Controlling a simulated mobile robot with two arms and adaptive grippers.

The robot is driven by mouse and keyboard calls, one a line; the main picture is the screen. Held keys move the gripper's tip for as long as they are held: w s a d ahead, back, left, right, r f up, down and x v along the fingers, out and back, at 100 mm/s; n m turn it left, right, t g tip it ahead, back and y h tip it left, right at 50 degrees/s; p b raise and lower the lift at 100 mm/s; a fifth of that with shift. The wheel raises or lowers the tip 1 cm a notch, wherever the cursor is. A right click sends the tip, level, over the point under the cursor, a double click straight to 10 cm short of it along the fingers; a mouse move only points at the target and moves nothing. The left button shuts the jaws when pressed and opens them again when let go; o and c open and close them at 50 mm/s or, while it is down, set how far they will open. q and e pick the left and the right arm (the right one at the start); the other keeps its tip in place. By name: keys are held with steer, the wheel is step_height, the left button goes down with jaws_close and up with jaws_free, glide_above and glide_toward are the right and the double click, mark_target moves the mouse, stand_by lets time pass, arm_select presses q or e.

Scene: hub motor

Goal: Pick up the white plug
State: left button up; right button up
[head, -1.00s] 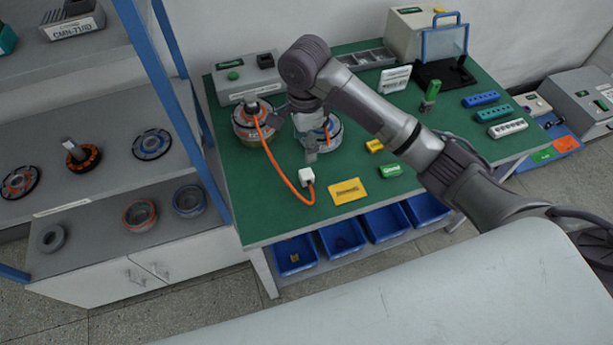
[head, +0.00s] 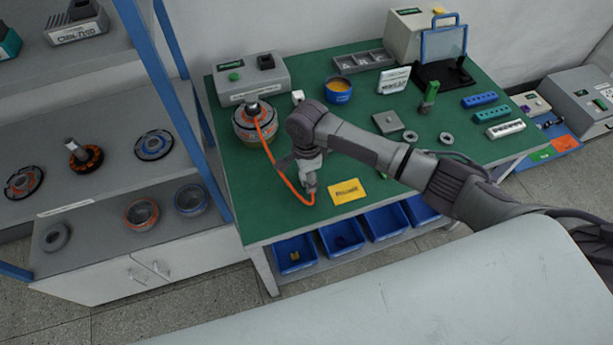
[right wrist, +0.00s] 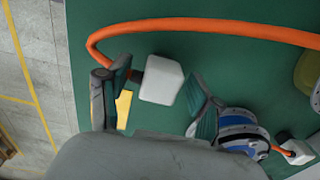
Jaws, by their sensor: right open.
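The white plug (right wrist: 162,80) shows in the right wrist view as a white block on the green tabletop, with the orange cable (right wrist: 200,27) joined at its left end. My right gripper (right wrist: 160,86) is open, with one finger to the left of the plug and one to the right; gaps show on both sides. In the head view my right gripper (head: 310,188) points down over the end of the orange cable (head: 272,155) and hides most or all of the plug. My left gripper is not in view.
A hub motor (head: 254,120) stands at the table's left, and a blue motor part (right wrist: 238,122) lies beside the right finger. A yellow card (head: 347,191) lies just right of the gripper. A blue bowl (head: 338,89) stands behind. Blue bins (head: 295,254) hang below the front edge.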

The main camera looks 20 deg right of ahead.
steer(key=shift+f, duration=0.15)
steer(key=shift+c, duration=0.2)
jaws_close()
